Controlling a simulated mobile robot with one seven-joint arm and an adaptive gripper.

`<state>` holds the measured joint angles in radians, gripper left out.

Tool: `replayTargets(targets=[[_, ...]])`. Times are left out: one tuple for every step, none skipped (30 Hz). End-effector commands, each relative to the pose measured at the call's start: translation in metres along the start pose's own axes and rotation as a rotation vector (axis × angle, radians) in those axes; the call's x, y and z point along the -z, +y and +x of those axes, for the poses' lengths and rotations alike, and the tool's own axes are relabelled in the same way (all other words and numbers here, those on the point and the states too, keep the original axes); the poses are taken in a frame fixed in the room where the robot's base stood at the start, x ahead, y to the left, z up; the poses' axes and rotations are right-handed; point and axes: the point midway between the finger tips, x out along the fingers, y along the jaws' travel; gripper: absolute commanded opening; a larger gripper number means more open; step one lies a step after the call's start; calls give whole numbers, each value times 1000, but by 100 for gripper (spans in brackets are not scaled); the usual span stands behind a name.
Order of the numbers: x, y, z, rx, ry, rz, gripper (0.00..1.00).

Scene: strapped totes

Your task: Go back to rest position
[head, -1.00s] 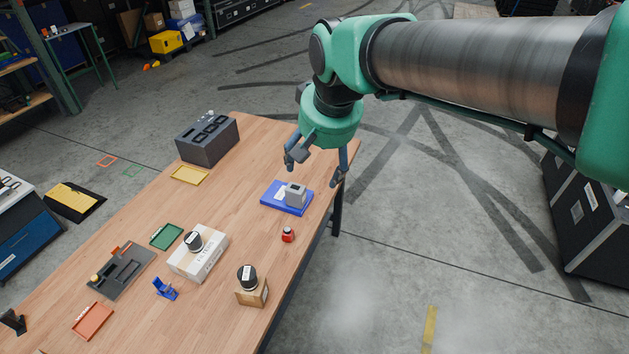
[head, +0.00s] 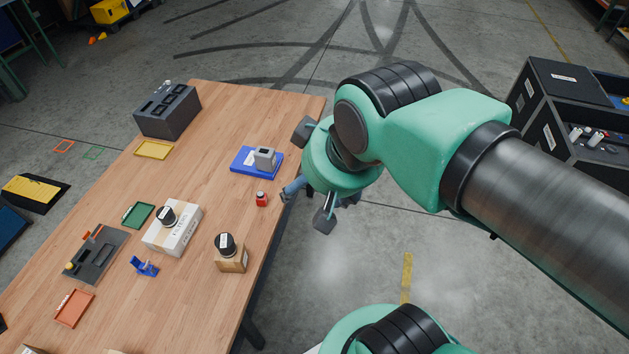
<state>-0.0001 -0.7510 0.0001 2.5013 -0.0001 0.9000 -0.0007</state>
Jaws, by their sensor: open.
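My gripper (head: 307,205) hangs off the right edge of the wooden table (head: 215,110), over the concrete floor. Its fingers are spread open and I see nothing between them. One finger is close to the table edge in the picture, near a small red object (head: 262,199). The arm runs from the gripper to the lower right. Part of the gripper is hidden behind its green wrist housing.
On the table are a blue tray (head: 244,165) with a grey block (head: 264,158), a white box (head: 173,240), a wooden block (head: 232,260), a dark slotted box (head: 168,111) and several small trays. Black cases (head: 565,110) stand at right. The floor between is clear.

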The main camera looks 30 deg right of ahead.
Motion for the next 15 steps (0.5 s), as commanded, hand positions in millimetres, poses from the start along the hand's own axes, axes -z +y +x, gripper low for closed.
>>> replayTargets(targets=[[0,0,0,0,0,0,74],[0,0,0,0,0,0,74],[0,0,0,0,0,0,74],[0,0,0,0,0,0,74],[0,0,0,0,0,0,74],[0,0,0,0,0,1,74],[0,0,1,0,0,1,74],[0,0,2,0,0,1,74],[-1,0,3,0,0,1,74],[-2,0,5,0,0,1,74],[-3,0,6,0,0,1,74],[-5,0,10,0,0,1,74],[-6,0,12,0,0,1,74],[-8,0,15,0,0,1,74],[-10,0,20,0,0,1,74]])
